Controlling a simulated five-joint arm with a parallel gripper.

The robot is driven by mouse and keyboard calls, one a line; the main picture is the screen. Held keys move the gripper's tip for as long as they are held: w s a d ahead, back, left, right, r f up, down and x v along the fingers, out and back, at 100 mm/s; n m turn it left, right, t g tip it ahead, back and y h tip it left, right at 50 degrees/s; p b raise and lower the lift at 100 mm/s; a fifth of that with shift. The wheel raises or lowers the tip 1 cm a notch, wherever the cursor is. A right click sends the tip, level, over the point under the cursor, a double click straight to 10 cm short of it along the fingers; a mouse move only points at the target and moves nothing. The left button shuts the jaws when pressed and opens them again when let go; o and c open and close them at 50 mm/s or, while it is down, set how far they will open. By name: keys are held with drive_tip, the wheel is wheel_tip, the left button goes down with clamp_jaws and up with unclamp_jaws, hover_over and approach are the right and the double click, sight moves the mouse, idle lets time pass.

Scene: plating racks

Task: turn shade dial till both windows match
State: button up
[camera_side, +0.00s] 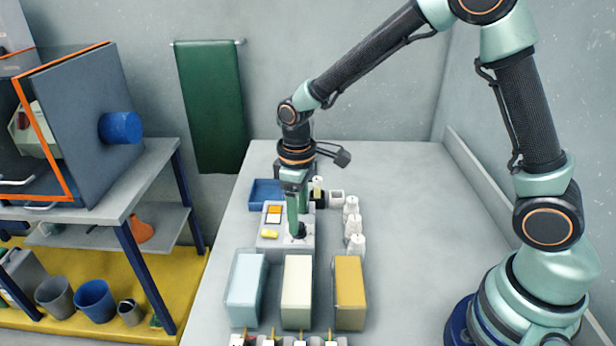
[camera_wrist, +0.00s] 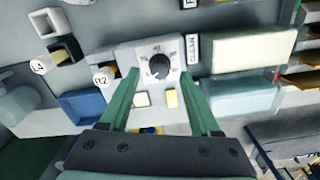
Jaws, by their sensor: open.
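The shade box (camera_side: 266,243) is a light grey block on the bench. Its dark round dial (camera_wrist: 160,68) has a pale pointer and printed marks around it. In the wrist view, one window (camera_wrist: 141,99) looks off-white and the other window (camera_wrist: 171,97) yellow, so they look different. In the side view, I see an orange patch and a yellow patch on the box. My gripper (camera_wrist: 160,75) is open, its green fingers on either side of the dial. I cannot tell whether they touch it. In the side view, the gripper (camera_side: 297,226) points down over the dial, partly hiding it.
Three blocks, pale blue (camera_side: 246,288), cream (camera_side: 297,290) and ochre (camera_side: 349,292), stand in front of the box. Several white bottles (camera_side: 354,226) stand to its right. A blue tray (camera_side: 264,192) lies behind. The right of the bench is clear.

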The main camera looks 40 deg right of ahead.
drive_tip(key=shift+f, duration=1.25)
clamp_jaws()
drive_tip(key=shift+m, duration=0.4)
drive_tip(key=m, duration=0.5)
drive_tip(key=shift+m, duration=0.3)
drive_tip(key=m, duration=0.5)
drive_tip(key=shift+m, duration=0.3)
